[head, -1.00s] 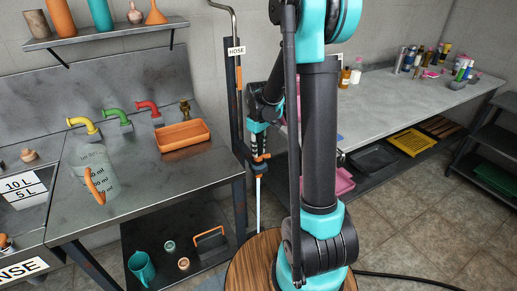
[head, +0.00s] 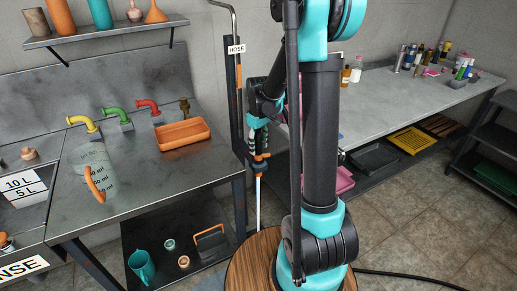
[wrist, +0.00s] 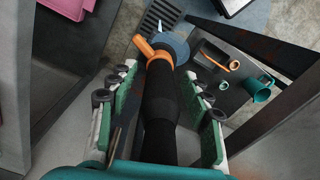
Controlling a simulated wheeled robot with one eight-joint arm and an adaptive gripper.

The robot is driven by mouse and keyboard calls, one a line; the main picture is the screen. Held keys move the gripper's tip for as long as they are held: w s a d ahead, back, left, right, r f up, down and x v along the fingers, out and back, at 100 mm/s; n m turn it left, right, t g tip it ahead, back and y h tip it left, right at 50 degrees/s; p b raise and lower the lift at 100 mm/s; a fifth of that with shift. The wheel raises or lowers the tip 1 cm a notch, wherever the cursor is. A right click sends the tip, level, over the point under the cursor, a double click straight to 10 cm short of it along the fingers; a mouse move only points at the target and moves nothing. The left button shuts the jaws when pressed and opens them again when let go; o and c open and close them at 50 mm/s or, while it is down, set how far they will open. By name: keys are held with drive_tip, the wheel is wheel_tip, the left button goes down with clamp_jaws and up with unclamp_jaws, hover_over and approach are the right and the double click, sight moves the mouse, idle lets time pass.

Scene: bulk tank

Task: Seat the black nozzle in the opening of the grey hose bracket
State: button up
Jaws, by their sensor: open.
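The black nozzle (wrist: 160,95) with its orange lever (wrist: 148,46) runs between the fingers of my gripper (wrist: 153,95) in the wrist view. The fingers stand apart on both sides of it, with visible gaps. In the head view my gripper (head: 258,140) points down over the orange part of the nozzle (head: 262,157), beside the dark hose post. The bracket's opening is hidden. A thin pale streak hangs straight below the nozzle.
The dark post with the HOSE sign (head: 236,49) stands close left of my gripper. The steel counter with an orange tray (head: 183,134) is further left. A lower shelf holds a teal jug (head: 142,268). A round wooden top (head: 255,265) is in front.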

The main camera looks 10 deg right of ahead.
wheel_tip(320, 180, up, 10)
drive_tip(key=shift+r, duration=0.15)
drive_tip(key=shift+s, duration=0.1)
idle(0.5)
drive_tip(key=s+d+f+m+t, duration=0.2)
drive_tip(key=s+f, duration=0.3)
drive_tip(key=s, duration=0.6)
drive_tip(key=s+d+f+m+t, duration=0.2)
drive_tip(key=s+f+m, duration=0.3)
drive_tip(key=s, duration=0.5)
drive_tip(key=shift+s, duration=0.4)
